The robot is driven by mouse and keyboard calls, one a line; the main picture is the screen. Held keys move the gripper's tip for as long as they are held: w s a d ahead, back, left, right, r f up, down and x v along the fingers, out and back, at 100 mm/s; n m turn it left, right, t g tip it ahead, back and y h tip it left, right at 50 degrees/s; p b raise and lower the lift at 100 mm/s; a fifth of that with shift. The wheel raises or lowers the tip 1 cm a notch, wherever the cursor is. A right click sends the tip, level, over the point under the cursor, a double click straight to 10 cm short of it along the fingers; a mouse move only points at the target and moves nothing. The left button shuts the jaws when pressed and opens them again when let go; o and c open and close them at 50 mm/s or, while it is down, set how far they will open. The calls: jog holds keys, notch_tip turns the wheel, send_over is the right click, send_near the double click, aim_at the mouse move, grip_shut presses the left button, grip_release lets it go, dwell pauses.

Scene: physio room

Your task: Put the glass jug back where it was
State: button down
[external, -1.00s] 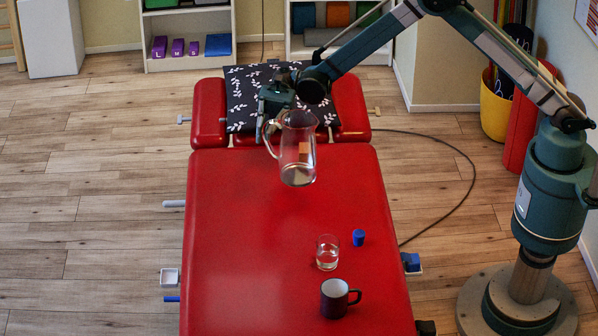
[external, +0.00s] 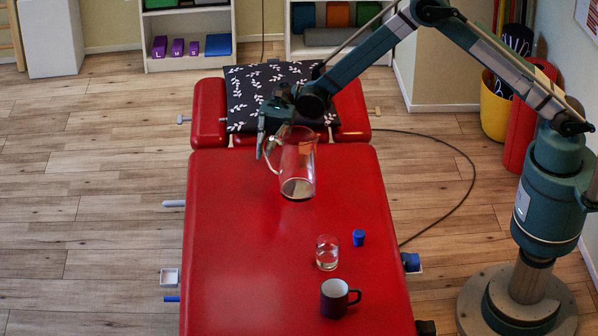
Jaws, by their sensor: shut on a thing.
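The clear glass jug (external: 299,170) hangs near the head end of the red treatment table (external: 240,260), its handle to the left. My gripper (external: 268,145) is shut on the jug, at its handle side. The jug is slightly tilted and appears to be above the red surface, though its exact height is hard to tell. The fingertips are partly hidden behind the handle and glass.
A glass with clear liquid (external: 327,252), a small blue cup (external: 359,238) and a dark mug (external: 335,298) stand on the table's lower right. A black leaf-patterned cloth (external: 255,90) covers the headrest. The table's left half is clear.

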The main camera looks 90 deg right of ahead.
aim_at(266, 158)
jog(key=shift+f, duration=0.15)
jog(key=shift+f+b, duration=0.45)
jog(key=shift+f, duration=1.55)
jog(key=c, duration=2.5)
grip_release()
jog(key=shift+d, duration=0.15)
jog(key=p+v, duration=0.2)
jog(key=v, duration=0.9)
jog(key=shift+s+d, duration=0.15)
jog(key=shift+d, duration=0.15)
